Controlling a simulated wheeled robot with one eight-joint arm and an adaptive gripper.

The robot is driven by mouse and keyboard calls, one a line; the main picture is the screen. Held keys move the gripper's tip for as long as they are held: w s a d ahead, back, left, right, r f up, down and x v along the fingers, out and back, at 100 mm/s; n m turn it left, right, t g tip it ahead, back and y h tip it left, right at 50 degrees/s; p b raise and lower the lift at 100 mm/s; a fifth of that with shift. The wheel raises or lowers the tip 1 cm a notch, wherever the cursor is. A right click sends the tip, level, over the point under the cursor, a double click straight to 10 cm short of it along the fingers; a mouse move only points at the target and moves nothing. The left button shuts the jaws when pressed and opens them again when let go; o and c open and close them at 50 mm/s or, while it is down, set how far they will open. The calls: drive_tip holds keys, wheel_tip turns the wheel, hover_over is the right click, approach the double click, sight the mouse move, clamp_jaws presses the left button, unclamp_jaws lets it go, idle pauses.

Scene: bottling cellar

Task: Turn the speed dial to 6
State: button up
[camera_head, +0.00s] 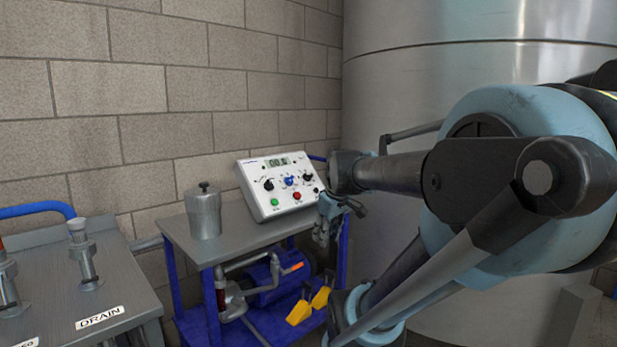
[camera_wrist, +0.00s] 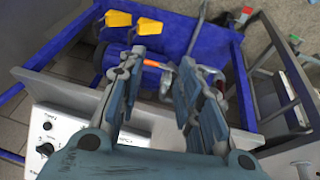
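A white sloped control box (camera_head: 262,207) stands on the grey bench top by the wall. Its face has a left black knob (camera_head: 268,185), a blue knob (camera_head: 290,181) in the middle and a right black knob (camera_head: 308,177). The labels are too small to tell which is the speed dial. A small display (camera_head: 279,162) sits above them, its digits not clearly legible. My gripper (camera_head: 325,232) is at the box's right, pointing down, apart from the knobs. In the wrist view my gripper (camera_wrist: 162,62) is open and empty; part of the box (camera_wrist: 68,133) shows at lower left.
A lidded metal canister (camera_head: 204,214) stands left of the box. Below, the blue cart frame (camera_head: 188,292) holds a blue motor and yellow pedals (camera_head: 299,312). A large steel tank (camera_head: 400,75) stands behind my arm. A drain table (camera_head: 50,262) is at left.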

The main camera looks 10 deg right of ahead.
drive_tip(key=w+r+n+t, duration=0.1)
drive_tip(key=w+r+n, duration=0.2)
drive_tip(key=w+r, duration=0.35)
drive_tip(key=w+r+n+t, duration=0.1)
drive_tip(key=w+r+n, duration=0.3)
drive_tip(key=w, duration=0.5)
drive_tip(key=n+t+y, duration=0.1)
drive_tip(key=n+t, duration=0.2)
drive_tip(key=n, duration=0.4)
approach(308, 174)
drive_tip(key=x, duration=0.8)
drive_tip(key=shift+w+a+f, duration=0.2)
drive_tip(key=shift+f, duration=0.1)
clamp_jaws()
drive_tip(key=shift+d, duration=0.2)
drive_tip(key=shift+a, duration=0.15)
drive_tip(key=shift+m, duration=0.3)
